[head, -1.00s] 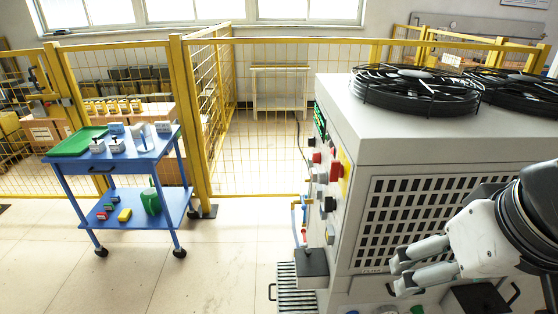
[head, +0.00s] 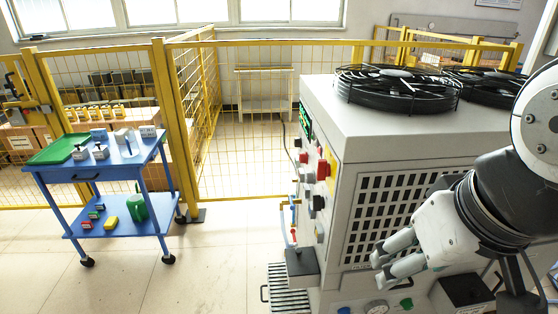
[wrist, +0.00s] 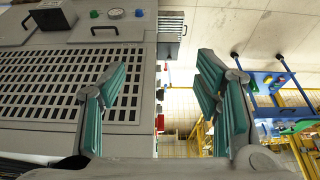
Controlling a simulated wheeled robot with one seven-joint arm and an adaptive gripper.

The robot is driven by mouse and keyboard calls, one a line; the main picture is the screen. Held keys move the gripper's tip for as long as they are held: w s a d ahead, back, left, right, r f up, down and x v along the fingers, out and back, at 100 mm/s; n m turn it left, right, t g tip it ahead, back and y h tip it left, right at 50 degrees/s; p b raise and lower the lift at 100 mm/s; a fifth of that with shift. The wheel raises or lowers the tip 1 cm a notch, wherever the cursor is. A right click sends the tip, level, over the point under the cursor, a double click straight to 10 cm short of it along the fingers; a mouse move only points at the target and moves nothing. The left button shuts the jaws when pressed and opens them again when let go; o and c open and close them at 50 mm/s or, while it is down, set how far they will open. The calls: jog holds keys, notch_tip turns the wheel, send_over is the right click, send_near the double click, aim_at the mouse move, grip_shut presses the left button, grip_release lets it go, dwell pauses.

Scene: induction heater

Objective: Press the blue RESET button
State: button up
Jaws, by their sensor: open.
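The grey machine (head: 385,130) fills the right half of the head view. Its narrow left face carries a control panel (head: 309,185) seen at a steep angle, with red, black and grey knobs or buttons. No blue button with a readable RESET label shows there. A small blue round part (wrist: 139,13) is beside a gauge (wrist: 116,13) in the wrist view; I cannot read a label on it. My gripper (head: 379,268) is open and empty, in front of the grille side, right of the panel. In the wrist view its teal-padded fingers (wrist: 163,80) are wide apart.
A blue cart (head: 100,165) with small items stands at the left. A yellow mesh fence (head: 250,130) runs behind. Black fans (head: 398,88) top the machine. A striped dark step (head: 290,290) lies at its foot. Open floor lies between cart and machine.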

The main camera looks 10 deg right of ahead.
grip_shut()
dwell(1.1)
